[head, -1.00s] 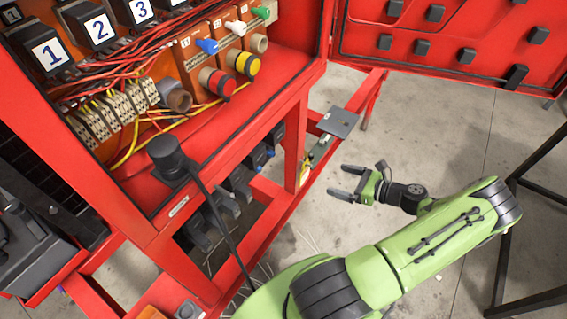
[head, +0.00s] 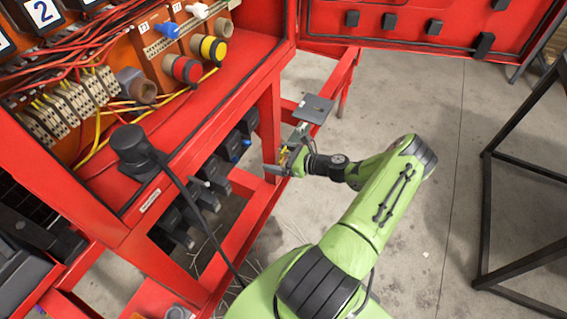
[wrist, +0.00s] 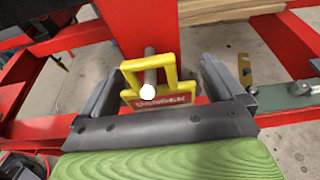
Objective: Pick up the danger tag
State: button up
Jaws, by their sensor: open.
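The danger tag (wrist: 158,99) is a yellow frame with a red band lettered "DANGER". In the wrist view it hangs at a pale round-ended peg (wrist: 149,72), in front of a red upright post. My gripper (wrist: 158,80) is open, with one dark finger on each side of the tag. I cannot tell whether either finger touches it. In the head view my gripper (head: 284,152) is beside the red post, and a small bit of yellow shows between its fingers; the rest of the tag is hidden there.
The red skid frame (head: 268,120) stands close to my gripper. A grey plate (head: 314,108) sits just behind it. A black plug with a cable (head: 135,145) is on the red ledge at left. A black frame (head: 487,215) stands at right, with clear floor between.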

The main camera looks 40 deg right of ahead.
jog(key=c, duration=1)
jog(key=shift+r, duration=0.55)
jog(key=shift+c, duration=0.2)
jog(key=s+d+p, duration=0.1)
jog(key=s+d, duration=0.2)
jog(key=s, duration=0.5)
jog(key=s+d+p, duration=0.1)
jog(key=s+d, duration=0.2)
jog(key=s, duration=0.6)
jog(key=shift+r, duration=0.25)
